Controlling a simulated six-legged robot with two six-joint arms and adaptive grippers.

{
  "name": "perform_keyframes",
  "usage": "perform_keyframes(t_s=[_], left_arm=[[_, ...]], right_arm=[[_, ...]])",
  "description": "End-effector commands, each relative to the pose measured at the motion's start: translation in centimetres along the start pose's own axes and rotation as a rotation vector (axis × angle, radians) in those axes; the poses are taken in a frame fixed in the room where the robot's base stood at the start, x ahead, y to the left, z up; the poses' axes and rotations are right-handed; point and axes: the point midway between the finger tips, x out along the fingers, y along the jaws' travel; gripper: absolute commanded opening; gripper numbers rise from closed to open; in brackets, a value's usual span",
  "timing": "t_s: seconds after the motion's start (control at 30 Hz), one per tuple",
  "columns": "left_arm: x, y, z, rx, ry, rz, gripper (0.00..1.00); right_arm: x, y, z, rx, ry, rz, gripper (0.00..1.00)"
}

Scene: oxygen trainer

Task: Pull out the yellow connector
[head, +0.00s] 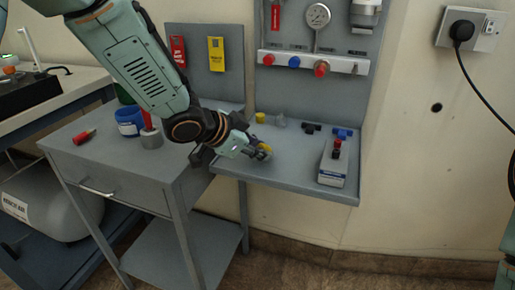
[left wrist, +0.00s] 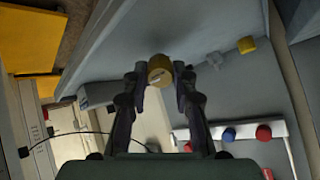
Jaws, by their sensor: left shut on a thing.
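A yellow cylindrical connector (left wrist: 160,70) sits between the fingertips of my left gripper (left wrist: 162,84) in the left wrist view. The fingers are shut on its two sides. In the head view my left gripper (head: 260,152) is low over the left part of the grey shelf (head: 285,180), and a bit of the yellow connector (head: 267,148) shows past the fingers. I cannot tell whether the connector touches the shelf. A second yellow piece (head: 261,117) stands on the shelf behind the gripper; it also shows in the left wrist view (left wrist: 246,45). My right gripper is not in view.
A white manifold (head: 312,63) with blue and red fittings and a gauge (head: 318,15) is on the panel above. A grey-white device (head: 333,163) with a red top stands at the shelf's right. Small blue (head: 342,133) and black pieces (head: 312,128) lie behind. The shelf's front middle is clear.

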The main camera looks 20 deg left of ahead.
Motion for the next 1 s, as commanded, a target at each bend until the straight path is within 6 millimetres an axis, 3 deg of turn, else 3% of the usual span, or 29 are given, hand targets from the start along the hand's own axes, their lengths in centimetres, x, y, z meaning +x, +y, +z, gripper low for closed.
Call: perform_keyframes(t_s=[0.8, 0.83, 1.0], left_arm=[[0.53, 0.21, 0.55, 0.000, 0.001, 0.000, 0.00], [0.53, 0.21, 0.55, 0.001, 0.001, 0.000, 0.28], [0.49, 0.20, 0.51, 0.001, 0.001, 0.000, 0.42]], right_arm=[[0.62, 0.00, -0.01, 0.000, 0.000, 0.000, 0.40], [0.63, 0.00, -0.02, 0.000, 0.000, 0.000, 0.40], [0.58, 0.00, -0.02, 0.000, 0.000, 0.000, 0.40]])
